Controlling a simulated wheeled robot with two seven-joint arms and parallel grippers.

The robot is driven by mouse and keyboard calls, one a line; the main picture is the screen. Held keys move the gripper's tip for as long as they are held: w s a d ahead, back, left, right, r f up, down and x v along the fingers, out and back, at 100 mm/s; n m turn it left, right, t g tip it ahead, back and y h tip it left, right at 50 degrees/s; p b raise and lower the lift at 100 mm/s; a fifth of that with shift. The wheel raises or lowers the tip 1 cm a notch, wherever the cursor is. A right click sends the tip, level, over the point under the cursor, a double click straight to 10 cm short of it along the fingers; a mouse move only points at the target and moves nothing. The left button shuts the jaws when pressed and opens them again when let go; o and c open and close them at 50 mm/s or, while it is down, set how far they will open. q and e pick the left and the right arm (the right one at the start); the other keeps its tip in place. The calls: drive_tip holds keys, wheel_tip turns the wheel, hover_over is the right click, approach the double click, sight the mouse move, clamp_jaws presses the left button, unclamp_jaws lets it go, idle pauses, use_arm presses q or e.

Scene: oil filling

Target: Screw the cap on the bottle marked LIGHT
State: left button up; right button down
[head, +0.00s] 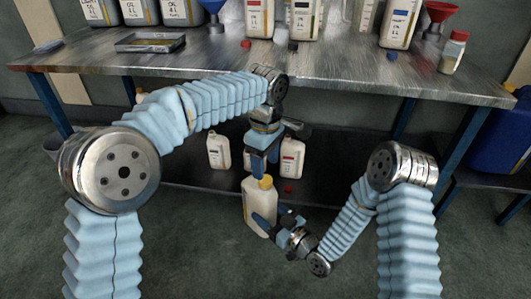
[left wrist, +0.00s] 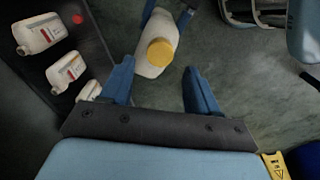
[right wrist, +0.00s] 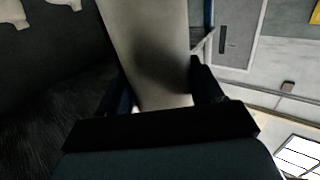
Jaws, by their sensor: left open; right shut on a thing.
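A pale bottle (head: 255,208) with a yellow cap (head: 266,182) on its neck is held up in front of the lower shelf. Its mark cannot be read here. My right gripper (head: 272,222) is shut on the bottle's body, which fills the middle of the right wrist view (right wrist: 150,50). My left gripper (head: 262,168) is open just above the cap, pointing down. In the left wrist view the yellow cap (left wrist: 160,52) lies between and beyond the open fingertips, with the bottle below it. I cannot tell how tightly the cap sits.
Several pale bottles, one of them with a red label (head: 291,158), stand on the lower shelf near a loose red cap (head: 288,189). The metal table (head: 330,65) above carries bottles, funnels, a tray (head: 150,42) and loose caps. A blue drum (head: 500,145) stands at right.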

sight(266, 179)
use_arm(q)
drive_tip(key=shift+f, duration=2.6)
drive_tip(key=shift+c, duration=0.3)
